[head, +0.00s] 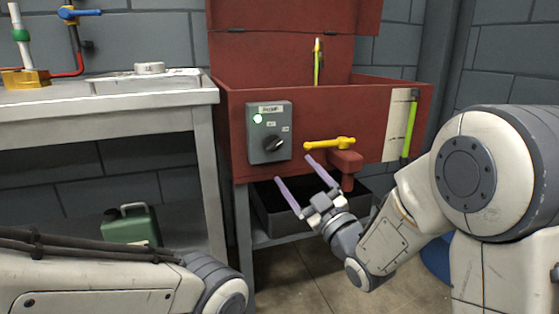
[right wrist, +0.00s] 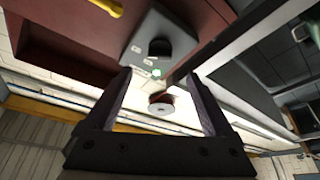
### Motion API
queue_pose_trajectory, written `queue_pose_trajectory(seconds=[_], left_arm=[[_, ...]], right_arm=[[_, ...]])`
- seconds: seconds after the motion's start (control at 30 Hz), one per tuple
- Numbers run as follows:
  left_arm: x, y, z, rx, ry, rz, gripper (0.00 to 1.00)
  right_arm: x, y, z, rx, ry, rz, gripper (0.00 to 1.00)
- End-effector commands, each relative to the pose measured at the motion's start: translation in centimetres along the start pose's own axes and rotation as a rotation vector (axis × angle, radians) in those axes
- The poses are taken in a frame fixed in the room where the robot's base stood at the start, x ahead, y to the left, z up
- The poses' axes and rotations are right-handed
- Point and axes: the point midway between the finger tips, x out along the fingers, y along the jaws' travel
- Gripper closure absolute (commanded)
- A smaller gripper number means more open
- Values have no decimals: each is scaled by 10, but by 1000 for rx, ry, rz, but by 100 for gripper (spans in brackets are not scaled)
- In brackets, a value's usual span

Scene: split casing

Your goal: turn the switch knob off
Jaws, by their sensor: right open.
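The grey switch box (head: 269,132) is fixed to the front of the red tank, with a green lamp lit at its upper left. Its black knob (head: 273,144) is at the lower middle; its pointer looks tilted, and the small labels are too small to read surely. In the right wrist view the knob (right wrist: 159,47) and the box (right wrist: 150,36) lie ahead of the fingers. My right gripper (head: 292,175) is open and empty, below and to the right of the box, apart from the knob. My left arm shows at the lower left, but its gripper is out of view.
A yellow valve handle (head: 329,143) on a red spout sticks out right of the box, close above my right fingers. A black bin (head: 277,213) stands under the tank. A workbench (head: 150,111) is at the left, with a green can (head: 130,227) beneath.

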Motion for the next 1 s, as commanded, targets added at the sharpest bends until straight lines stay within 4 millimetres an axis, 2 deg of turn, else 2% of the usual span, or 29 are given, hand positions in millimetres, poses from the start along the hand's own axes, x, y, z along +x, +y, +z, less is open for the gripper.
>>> queue_pose_trajectory(seconds=[0.2, 0.4, 0.6, 0.87, 0.97, 1.0], left_arm=[[10, -1, 0, 0, 0, 0, 100], [16, -1, 1, 0, 0, 0, 100], [18, -1, 1, 0, 0, 0, 100], [18, -1, 1, 0, 0, 0, 100], [18, -1, 1, 0, 0, 0, 100], [18, -1, 1, 0, 0, 0, 100]], right_arm=[[42, -2, 0, 1, 3, -1, 12], [73, -1, 1, 1, 0, 0, 12], [86, 0, 0, 2, -2, 0, 12], [87, 0, 0, 2, -3, 0, 12], [87, 0, 0, 2, -3, 0, 47], [87, 0, 0, 2, -3, 0, 62]])
